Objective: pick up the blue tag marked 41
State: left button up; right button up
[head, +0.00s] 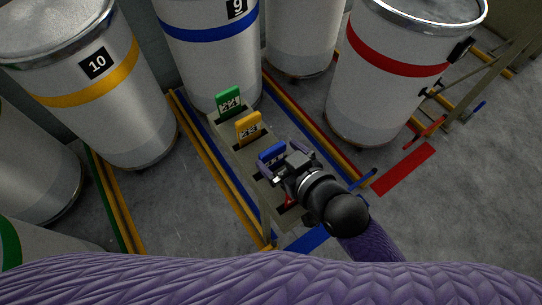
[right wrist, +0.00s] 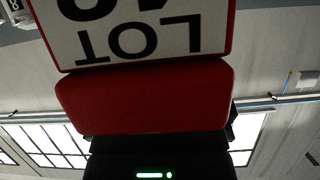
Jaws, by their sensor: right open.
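A blue tag (head: 271,152) stands in the narrow grey rack, third from the far end. Its number cannot be read here. My right gripper (head: 280,160) is open at the blue tag, with its purple fingers apart to either side; whether they touch it I cannot tell. In the right wrist view a red tag (right wrist: 145,100) is very close, with a white label reading LOT upside down and cut-off characters. No blue tag shows there. My left gripper is not in view.
The rack (head: 234,149) also holds a green tag (head: 229,101) and a yellow tag (head: 249,127) farther back. A red piece (head: 289,201) shows near its front end. Large drums (head: 98,95) stand around it.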

jog(key=shift+x, duration=0.8)
jog(key=shift+r, duration=0.1)
grip_shut()
